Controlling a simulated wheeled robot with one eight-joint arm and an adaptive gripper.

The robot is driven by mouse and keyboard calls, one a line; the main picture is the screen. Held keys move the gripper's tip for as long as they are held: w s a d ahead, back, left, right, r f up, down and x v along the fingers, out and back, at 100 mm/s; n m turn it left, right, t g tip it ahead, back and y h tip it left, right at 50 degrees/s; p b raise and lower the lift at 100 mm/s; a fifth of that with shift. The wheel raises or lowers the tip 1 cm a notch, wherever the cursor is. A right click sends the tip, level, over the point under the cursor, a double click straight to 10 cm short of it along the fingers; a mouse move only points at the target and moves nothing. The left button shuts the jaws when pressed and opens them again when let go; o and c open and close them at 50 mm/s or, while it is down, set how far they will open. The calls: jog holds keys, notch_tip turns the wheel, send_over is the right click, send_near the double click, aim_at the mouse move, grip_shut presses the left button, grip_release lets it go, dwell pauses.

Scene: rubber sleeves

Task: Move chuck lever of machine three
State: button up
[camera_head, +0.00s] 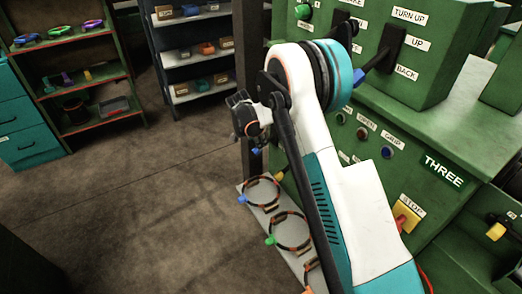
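Machine three is a green machine (405,160) on the right, with a "THREE" sign (443,171). A black lever with a blue knob (358,76) sticks out from its upper box (425,80), beside labels "TURN UP", "UP" and "BACK". Another dark lever (346,30) stands to its left, partly behind my arm. No label that I can read says chuck, so I cannot tell which lever is the chuck lever. My gripper (243,115) is dark and small, left of the machine and apart from these levers. Its fingers are too unclear to tell open from shut.
A pale strip (247,207) below my gripper bears rings with coloured tabs. Buttons (362,133) and a red stop switch on a yellow plate (406,215) are on the machine's front. Shelves (130,75) stand at the back left. The brown floor (150,200) is clear.

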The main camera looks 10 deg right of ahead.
jog(key=b+x, duration=0.2)
jog(key=x, duration=0.5)
jog(key=shift+w+d+f, duration=0.1)
jog(key=shift+w+f, duration=0.05)
jog(key=shift+f, duration=0.1)
